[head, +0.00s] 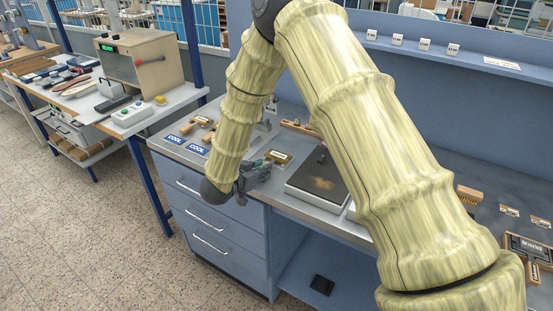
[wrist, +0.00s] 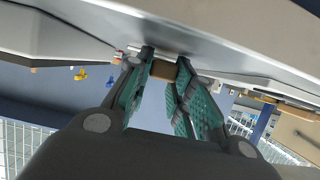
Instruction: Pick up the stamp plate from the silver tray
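My gripper (head: 262,164) is at the front edge of the bench, its fingers pointing across the top. A small brass-coloured plate with a pale label, probably the stamp plate (head: 278,157), is right at the fingertips. In the wrist view, my two teal-padded fingers (wrist: 164,66) stand apart, with a brown block (wrist: 163,70) between their tips. It seems to fill the gap, but I cannot tell whether both fingers press on it. I cannot clearly make out the silver tray under the plate. My arm hides part of the bench.
Blue COOL labels (head: 196,149) and wooden-handled tools (head: 207,136) lie to the left. Drawers (head: 215,220) are below the bench edge. A side table (head: 140,112) with a beige machine stands further left.

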